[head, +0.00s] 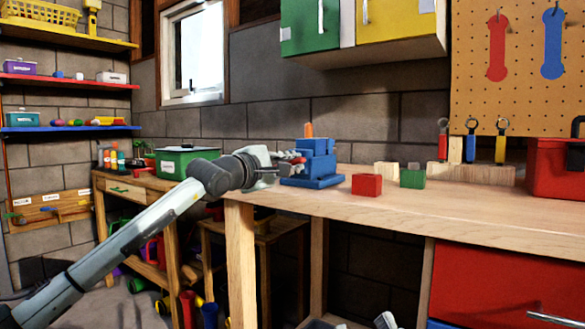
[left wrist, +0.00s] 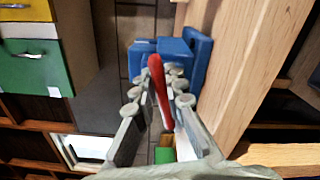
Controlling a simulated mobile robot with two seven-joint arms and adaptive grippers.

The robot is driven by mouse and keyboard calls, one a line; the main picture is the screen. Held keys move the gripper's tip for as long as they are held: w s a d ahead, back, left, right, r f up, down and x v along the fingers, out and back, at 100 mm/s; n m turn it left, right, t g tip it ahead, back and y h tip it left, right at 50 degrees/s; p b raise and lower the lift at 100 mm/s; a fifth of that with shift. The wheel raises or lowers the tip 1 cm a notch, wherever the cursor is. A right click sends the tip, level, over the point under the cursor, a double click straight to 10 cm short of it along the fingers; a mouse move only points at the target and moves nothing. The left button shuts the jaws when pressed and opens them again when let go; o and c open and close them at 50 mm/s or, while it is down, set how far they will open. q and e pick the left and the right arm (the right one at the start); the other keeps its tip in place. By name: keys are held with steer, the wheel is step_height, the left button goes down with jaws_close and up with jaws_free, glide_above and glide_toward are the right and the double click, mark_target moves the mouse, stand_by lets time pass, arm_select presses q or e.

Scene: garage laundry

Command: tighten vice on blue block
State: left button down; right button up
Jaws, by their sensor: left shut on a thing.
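The blue vice (head: 318,166) stands at the left end of the wooden workbench; it also shows in the left wrist view (left wrist: 198,50). My left gripper (head: 290,164) is at the vice's left side, with its fingers shut around the red handle (left wrist: 157,84). In the left wrist view the gripper (left wrist: 162,76) has the handle between its fingertips. A blue block cannot be told apart from the blue vice body. A small orange piece (head: 309,130) sticks up at the vice's top. My right gripper is not in view.
A red block (head: 366,185) and a green block (head: 412,178) sit on the workbench (head: 460,215) right of the vice. A red toolbox (head: 556,180) stands at the far right. A green box (head: 180,161) sits on a lower table behind my left arm.

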arm_select(q)
steer(key=shift+w+a+f, duration=0.25)
steer(key=shift+a+f, duration=0.1)
steer(key=shift+f, duration=0.1)
steer(key=c, duration=1.6)
jaws_free()
steer(key=shift+a, duration=0.2)
steer(key=shift+o, duration=0.2)
steer(key=shift+s+d+r, duration=0.15)
steer(key=shift+d+r, duration=0.05)
steer(key=shift+r, duration=0.05)
steer(key=v, duration=1.2)
